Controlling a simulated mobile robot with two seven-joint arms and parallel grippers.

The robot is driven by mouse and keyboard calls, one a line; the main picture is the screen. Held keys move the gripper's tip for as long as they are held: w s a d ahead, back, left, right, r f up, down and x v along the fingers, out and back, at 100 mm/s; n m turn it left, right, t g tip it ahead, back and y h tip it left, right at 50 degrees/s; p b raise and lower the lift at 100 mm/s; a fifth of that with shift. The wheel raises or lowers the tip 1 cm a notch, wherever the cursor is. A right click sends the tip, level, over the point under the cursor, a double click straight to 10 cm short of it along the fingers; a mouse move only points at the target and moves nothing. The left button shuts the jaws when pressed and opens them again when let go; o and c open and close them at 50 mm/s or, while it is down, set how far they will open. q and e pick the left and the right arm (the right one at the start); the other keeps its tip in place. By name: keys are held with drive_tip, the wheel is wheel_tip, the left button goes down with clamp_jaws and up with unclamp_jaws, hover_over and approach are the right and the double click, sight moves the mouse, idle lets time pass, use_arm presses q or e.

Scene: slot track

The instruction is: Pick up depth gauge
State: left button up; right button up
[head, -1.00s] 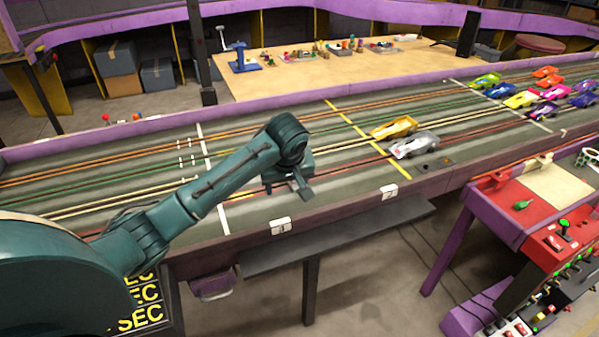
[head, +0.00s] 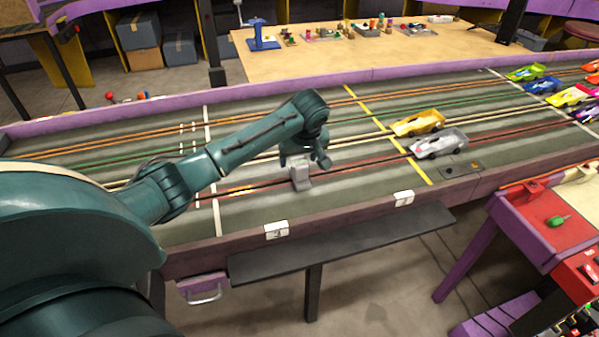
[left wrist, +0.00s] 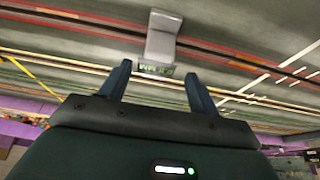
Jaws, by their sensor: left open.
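A small light grey block with a sloped foot, which I take to be the depth gauge (head: 300,178), stands on the near lanes of the dark slot track (head: 240,207). In the left wrist view the gauge (left wrist: 162,38) lies just beyond the fingertips, with a small green display at its near end. My left gripper (head: 306,163) is just above and behind it in the head view, partly over its top. In the left wrist view the left gripper (left wrist: 155,74) has its fingers spread, with nothing held between them. My right gripper is not in view.
A yellow car (head: 418,122) and a silver car (head: 438,144) stand on the track right of the gauge. More cars are farther right. A dark shelf (head: 345,243) runs along the front. The track around the gauge is clear.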

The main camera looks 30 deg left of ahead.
sight(299, 162)
use_arm(q)
drive_tip(key=x, duration=0.5)
drive_tip(key=shift+w+f+b, duration=0.15)
drive_tip(key=shift+b, duration=0.15)
drive_tip(key=c, duration=1.2)
